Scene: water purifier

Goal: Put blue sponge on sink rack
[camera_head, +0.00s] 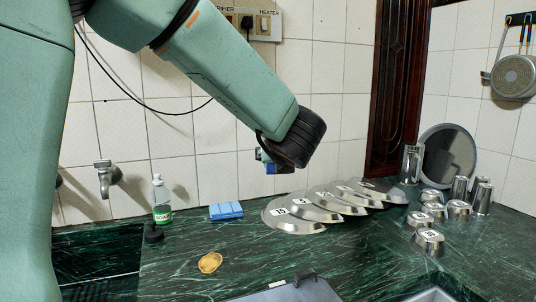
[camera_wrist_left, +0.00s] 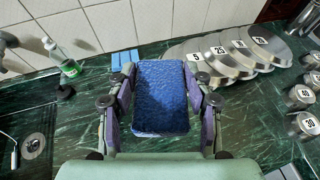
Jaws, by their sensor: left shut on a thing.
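My left gripper (camera_wrist_left: 160,88) is shut on a dark blue sponge (camera_wrist_left: 161,104), with a finger along each side. In the head view the wrist hides most of the left gripper (camera_head: 266,160). Only a small blue part of the sponge (camera_head: 271,169) shows below it, held above the counter in front of the tiled wall. A light blue folded item (camera_head: 226,211) lies flat on the counter, apart from the gripper; it also shows in the left wrist view (camera_wrist_left: 124,58). I cannot clearly make out a sink rack. My right gripper is not in view.
A soap bottle (camera_head: 162,199) and a tap (camera_head: 107,178) stand at the left by the dark sink (camera_head: 95,262). Several overlapping metal plates (camera_head: 293,215) and steel cups (camera_head: 428,239) occupy the right. A yellowish item (camera_head: 210,262) lies on the green counter (camera_head: 340,250).

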